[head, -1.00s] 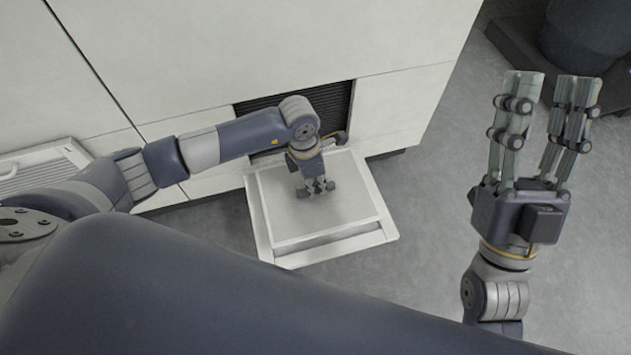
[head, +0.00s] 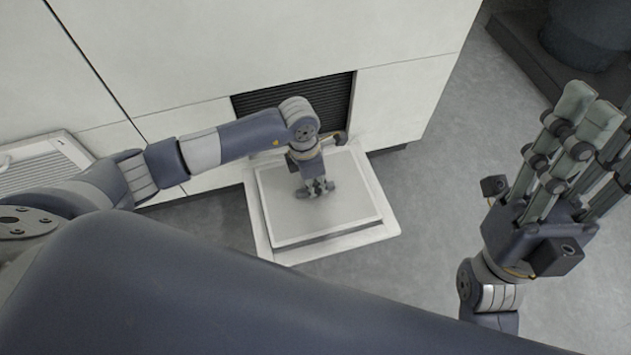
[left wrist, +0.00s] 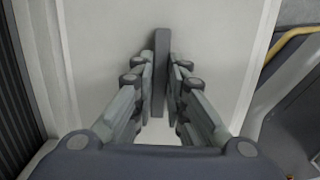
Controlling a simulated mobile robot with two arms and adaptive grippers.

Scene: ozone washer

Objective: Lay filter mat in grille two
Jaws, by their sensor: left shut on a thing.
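The filter mat (head: 290,215) is a flat pale grey panel over a white open frame, grille two (head: 385,232), low in front of the cabinet. My left gripper (head: 315,187) points down at the mat's middle and is shut on a dark grey upright strip, which shows between its fingers in the left wrist view (left wrist: 160,75). The mat spreads below the fingers there. A dark gap shows along the mat's near edge; I cannot tell whether it rests fully in the frame. My right gripper (head: 603,125) is open and empty, raised at the right.
A dark louvred opening (head: 340,98) is in the white cabinet face (head: 400,95) behind the frame. Another white slatted grille (head: 40,165) stands out at the far left. A dark round object on a base (head: 590,40) is at the upper right. The grey floor (head: 420,240) is clear.

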